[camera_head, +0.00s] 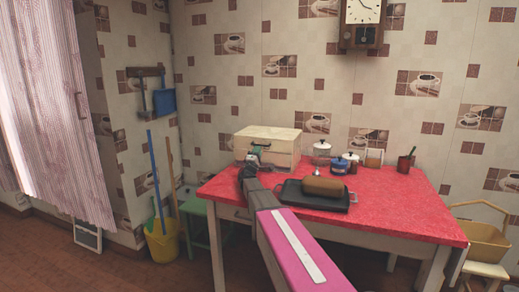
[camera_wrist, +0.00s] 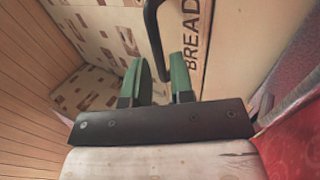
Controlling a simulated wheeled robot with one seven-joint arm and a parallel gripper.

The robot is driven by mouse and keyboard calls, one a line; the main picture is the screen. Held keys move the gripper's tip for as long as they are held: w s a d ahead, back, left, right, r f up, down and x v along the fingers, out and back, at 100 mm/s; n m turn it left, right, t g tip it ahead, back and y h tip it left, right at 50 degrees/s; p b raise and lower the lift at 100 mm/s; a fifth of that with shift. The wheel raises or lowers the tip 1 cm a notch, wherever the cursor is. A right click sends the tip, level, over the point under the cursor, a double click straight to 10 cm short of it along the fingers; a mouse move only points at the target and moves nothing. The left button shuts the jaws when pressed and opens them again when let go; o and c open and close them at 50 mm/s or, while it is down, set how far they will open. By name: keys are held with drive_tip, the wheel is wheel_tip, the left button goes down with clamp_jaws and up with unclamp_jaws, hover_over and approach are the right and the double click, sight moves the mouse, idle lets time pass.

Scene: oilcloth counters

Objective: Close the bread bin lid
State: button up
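The wooden bread bin (camera_head: 284,149) stands at the back left of the red table. Its lid looks down or nearly down; I cannot tell whether a small gap is left. In the wrist view its pale front shows the word BREAD (camera_wrist: 191,45) turned sideways. A dark curved handle (camera_wrist: 153,30) comes down from the top edge. My gripper (camera_wrist: 162,78) is at the bin's front, also seen in the head view (camera_head: 257,153). Its two green fingers are apart, with the handle's lower end between them. The finger contact with the handle is not clear.
A dark tray (camera_head: 290,195) with a brown loaf (camera_head: 324,186) lies beside my arm on the red table (camera_head: 415,208). Several jars and a red cup (camera_head: 404,164) stand behind it. A green stool (camera_head: 203,215) and yellow bucket (camera_head: 161,243) are at left.

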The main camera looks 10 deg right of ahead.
drive_tip(key=s+a, duration=0.6)
drive_tip(key=s, duration=0.3)
drive_tip(key=shift+s+a+r, duration=0.15)
drive_tip(key=shift+s, duration=0.05)
